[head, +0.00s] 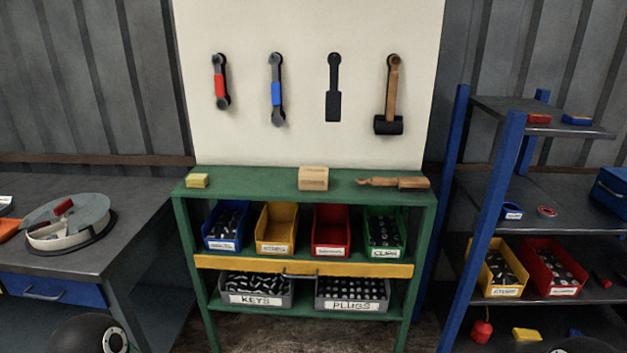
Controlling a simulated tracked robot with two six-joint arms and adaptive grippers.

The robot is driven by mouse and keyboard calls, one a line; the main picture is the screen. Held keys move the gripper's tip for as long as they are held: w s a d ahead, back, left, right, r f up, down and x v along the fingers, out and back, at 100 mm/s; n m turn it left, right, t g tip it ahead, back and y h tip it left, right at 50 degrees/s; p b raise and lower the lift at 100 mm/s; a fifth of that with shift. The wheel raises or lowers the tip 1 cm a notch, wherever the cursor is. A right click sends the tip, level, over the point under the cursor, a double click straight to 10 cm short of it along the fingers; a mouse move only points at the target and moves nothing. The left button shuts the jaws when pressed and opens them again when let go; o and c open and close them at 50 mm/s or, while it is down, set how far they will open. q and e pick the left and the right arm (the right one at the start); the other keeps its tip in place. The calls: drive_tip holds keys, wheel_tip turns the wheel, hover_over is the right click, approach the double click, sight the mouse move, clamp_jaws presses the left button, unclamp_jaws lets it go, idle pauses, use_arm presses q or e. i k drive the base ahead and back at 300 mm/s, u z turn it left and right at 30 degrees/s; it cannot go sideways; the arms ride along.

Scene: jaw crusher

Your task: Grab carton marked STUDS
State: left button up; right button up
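I cannot read the word STUDS for certain on anything. A small tan carton-like block (313,179) sits on top of the green bench (245,184), and I see no clear marking on it. On the shelf below, a yellow bin (276,229) and a red bin (331,230) have labels too small to read. A blue bin (226,226) there also has an unreadable label. On the right rack, a yellow bin (496,268) and a red bin (554,267) carry small, unclear labels. Neither of my grippers is in view.
A green bin (384,231) reads CLIPS; grey bins read KEYS (256,290) and PLUGS (351,293). A yellow rail (230,263) crosses the bench front. Tools hang on the pale board (305,130). A blue-posted rack (482,225) stands right, a dark table (130,215) left.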

sight(308, 178)
drive_tip(key=z, duration=0.5)
drive_tip(key=k, duration=1.25)
drive_tip(key=z, duration=0.6)
drive_tip(key=i, duration=1.25)
drive_tip(key=u, duration=0.75)
drive_tip(key=i, duration=1.15)
drive_tip(key=u, duration=1.1)
drive_tip(key=i, duration=0.4)
drive_tip(key=u, duration=0.2)
drive_tip(key=k, duration=0.9)
drive_tip(key=u, duration=0.15)
drive_tip(key=i, duration=0.6)
drive_tip(key=u, duration=0.05)
